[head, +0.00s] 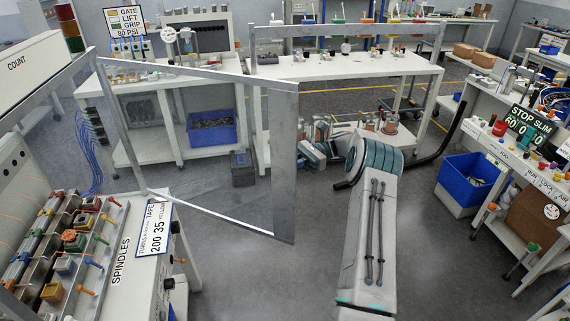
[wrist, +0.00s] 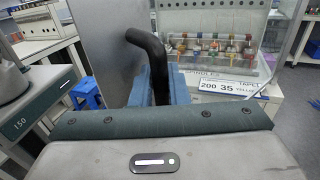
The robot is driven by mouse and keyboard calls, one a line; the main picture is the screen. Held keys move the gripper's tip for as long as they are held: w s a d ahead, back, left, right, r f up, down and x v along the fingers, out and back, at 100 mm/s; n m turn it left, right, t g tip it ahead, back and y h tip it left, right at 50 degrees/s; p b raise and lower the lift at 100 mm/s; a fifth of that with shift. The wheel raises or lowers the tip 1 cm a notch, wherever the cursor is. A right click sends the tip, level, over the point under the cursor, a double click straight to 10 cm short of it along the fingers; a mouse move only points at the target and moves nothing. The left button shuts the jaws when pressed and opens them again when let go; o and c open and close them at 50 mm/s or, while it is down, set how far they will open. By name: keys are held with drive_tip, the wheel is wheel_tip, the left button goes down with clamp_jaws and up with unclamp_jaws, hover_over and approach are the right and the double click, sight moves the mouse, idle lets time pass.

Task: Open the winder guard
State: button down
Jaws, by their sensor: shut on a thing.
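The winder guard, a clear panel in a grey metal frame (head: 285,150), stands upright at the left of the head view. It reaches out to the right from the winder (head: 135,262), at an angle to the spindles. In the wrist view a broad grey frame face (wrist: 108,40) shows. My gripper (head: 306,145) is at the guard's outer upright, on its right side. In the wrist view my blue fingers (wrist: 160,85) are shut around a black bent handle (wrist: 148,45). The lower part of the handle is hidden between the fingers.
The spindle bank (head: 75,240) with coloured coils is at the left, with a sign (head: 155,228). Benches (head: 340,66) run along the back. A blue bin (head: 468,180) stands at the right bench. Grey floor is clear below the guard.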

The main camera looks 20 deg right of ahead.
drive_tip(key=shift+w+d, duration=0.1)
drive_tip(key=shift+w, duration=0.25)
drive_tip(key=shift+r, duration=0.1)
